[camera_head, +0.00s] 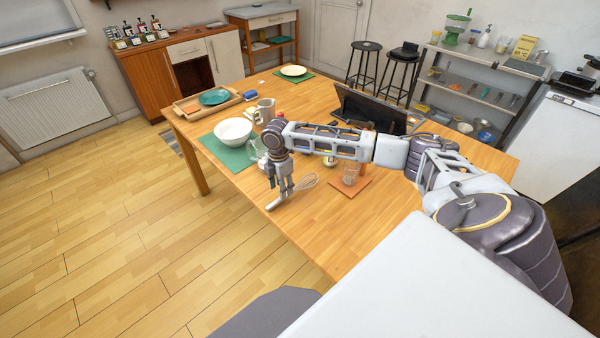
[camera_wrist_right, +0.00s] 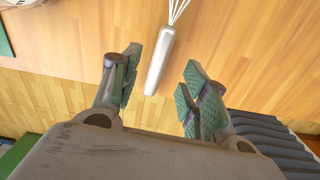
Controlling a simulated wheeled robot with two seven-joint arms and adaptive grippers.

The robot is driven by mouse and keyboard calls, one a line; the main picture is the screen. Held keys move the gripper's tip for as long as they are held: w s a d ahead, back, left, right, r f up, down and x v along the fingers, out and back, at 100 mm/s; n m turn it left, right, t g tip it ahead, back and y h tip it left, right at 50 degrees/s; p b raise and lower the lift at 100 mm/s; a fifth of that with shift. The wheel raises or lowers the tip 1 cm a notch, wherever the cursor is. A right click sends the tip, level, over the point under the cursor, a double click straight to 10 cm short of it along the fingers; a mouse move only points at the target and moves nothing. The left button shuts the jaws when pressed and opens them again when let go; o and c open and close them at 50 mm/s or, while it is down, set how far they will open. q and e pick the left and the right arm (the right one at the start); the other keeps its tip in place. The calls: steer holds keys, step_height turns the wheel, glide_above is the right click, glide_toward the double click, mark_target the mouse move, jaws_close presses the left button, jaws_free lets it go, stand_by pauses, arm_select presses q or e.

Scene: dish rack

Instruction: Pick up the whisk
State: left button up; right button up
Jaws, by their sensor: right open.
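The whisk (camera_head: 306,183) lies near the table's left edge in the head view, its wire loops pointing right and its pale handle toward the edge. In the right wrist view the whisk's grey handle (camera_wrist_right: 158,62) shows between the finger pads, and its end appears to reach past the table edge. My right gripper (camera_head: 281,190) points down over the handle. Its fingers (camera_wrist_right: 161,84) are open, one on each side of the handle, with visible gaps and nothing held. My left gripper is not in view.
A dark rack (camera_head: 369,108) stands farther back. Bare tabletop surrounds the whisk's front side.

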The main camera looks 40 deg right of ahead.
steer(key=shift+d+f, duration=0.1)
steer(key=shift+f, duration=0.35)
step_height(320, 180, down, 4)
steer(key=shift+d+r, duration=0.15)
steer(key=shift+r, duration=0.05)
steer(key=shift+f, duration=0.35)
steer(key=c, duration=0.9)
jaws_close()
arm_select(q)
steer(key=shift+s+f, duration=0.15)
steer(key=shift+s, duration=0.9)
arm_select(e)
steer(key=shift+r, duration=0.2)
